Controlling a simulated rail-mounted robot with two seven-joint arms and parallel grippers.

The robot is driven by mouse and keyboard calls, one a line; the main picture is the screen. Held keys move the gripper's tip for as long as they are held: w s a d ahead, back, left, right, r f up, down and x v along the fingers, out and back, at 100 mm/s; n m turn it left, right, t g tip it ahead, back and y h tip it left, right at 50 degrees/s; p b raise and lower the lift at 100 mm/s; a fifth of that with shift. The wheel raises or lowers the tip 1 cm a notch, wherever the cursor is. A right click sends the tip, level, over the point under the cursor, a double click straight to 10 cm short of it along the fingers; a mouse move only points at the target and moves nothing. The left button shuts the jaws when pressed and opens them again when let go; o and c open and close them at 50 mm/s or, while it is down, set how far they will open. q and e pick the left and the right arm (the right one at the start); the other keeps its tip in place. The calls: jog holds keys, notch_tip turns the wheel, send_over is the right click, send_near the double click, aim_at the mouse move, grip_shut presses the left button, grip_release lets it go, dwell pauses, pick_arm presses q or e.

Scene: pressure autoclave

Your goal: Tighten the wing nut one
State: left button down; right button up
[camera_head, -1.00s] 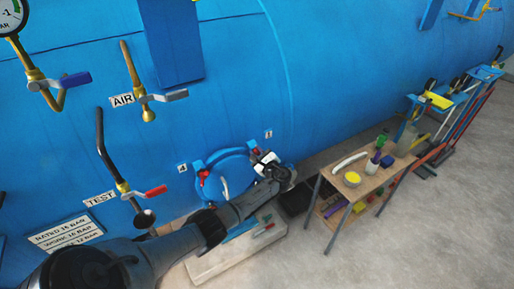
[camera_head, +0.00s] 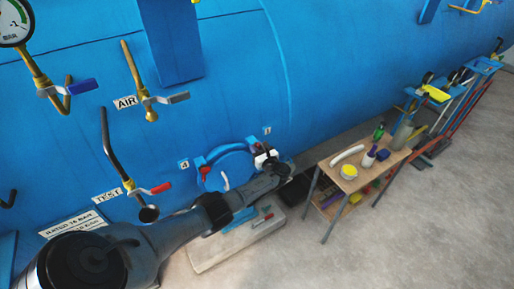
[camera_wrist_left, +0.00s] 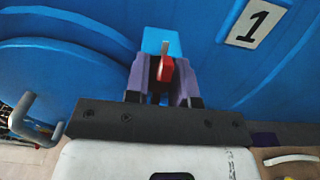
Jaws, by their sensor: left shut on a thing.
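The round blue hatch (camera_head: 233,172) is low on the blue vessel, with a small number 4 plate (camera_head: 184,164) at its left and a number 1 plate (camera_head: 267,130) at its upper right. The number 1 plate also shows large in the left wrist view (camera_wrist_left: 254,23). My left gripper (camera_wrist_left: 163,78) is at the hatch's right edge, just below this plate. Its purple fingers are shut on the red wing nut one (camera_wrist_left: 166,68), at a blue lug. My right gripper is in neither view.
A pale slab (camera_head: 210,254) with tools lies below my left arm. A red-handled TEST valve (camera_head: 160,188) is left of the hatch. Open floor lies at the right.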

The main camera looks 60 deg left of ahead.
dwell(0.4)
pick_arm(q)
jog(key=c, duration=1.2)
grip_release()
jog(key=shift+c, duration=0.2)
jog(key=d, duration=1.4)
jog(key=shift+b, duration=0.35)
jog(key=shift+s, duration=0.1)
jog(key=shift+a, duration=0.1)
